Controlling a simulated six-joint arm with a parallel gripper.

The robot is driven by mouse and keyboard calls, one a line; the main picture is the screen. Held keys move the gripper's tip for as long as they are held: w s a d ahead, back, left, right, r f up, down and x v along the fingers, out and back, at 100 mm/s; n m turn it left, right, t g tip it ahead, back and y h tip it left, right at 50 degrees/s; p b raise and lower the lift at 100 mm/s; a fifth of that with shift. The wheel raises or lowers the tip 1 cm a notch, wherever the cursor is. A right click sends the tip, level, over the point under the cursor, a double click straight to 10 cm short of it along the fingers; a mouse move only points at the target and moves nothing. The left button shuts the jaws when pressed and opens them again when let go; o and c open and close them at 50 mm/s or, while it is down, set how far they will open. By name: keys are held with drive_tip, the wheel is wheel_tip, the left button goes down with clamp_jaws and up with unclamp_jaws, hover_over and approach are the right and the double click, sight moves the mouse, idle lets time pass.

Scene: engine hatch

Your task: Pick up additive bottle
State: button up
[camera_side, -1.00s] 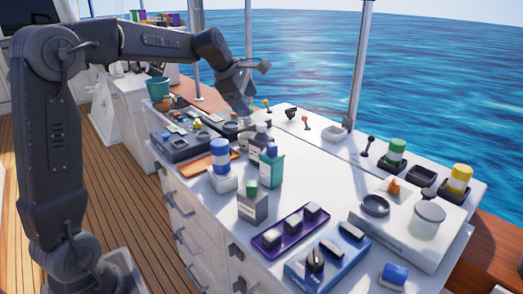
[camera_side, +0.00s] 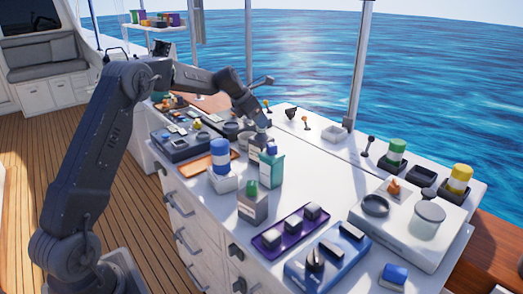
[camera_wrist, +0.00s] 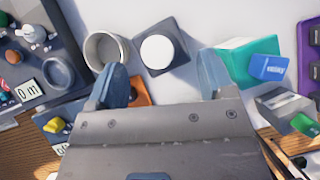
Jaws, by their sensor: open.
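Several bottles stand on the white counter, and no label that I can read says which is the additive bottle. A teal bottle with a blue cap (camera_side: 270,170) also shows in the wrist view (camera_wrist: 235,62). A grey bottle with a green cap (camera_side: 252,207) stands nearer the side camera and also shows in the wrist view (camera_wrist: 285,102). A dark square bottle with a round white cap (camera_wrist: 160,50) is just beyond my fingertips, between their lines. My gripper (camera_wrist: 163,76) is open and empty; in the side view its end is above the counter behind the teal bottle.
A white cup (camera_wrist: 105,50) stands left of the white-capped bottle. A blue-and-white canister (camera_side: 220,156), an orange tray (camera_side: 208,166) and a purple tray (camera_side: 290,236) are on the counter. A dark panel with knobs (camera_side: 182,144) lies left.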

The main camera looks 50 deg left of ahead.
sight(262, 144)
drive_tip(key=x, duration=0.4)
drive_tip(key=shift+s+a+f, duration=0.2)
drive_tip(key=shift+s+f, duration=0.05)
drive_tip(key=shift+f, duration=0.05)
drive_tip(key=shift+w+f, duration=0.3)
drive_tip(key=shift+f, duration=0.15)
drive_tip(key=shift+c, duration=0.2)
clamp_jaws()
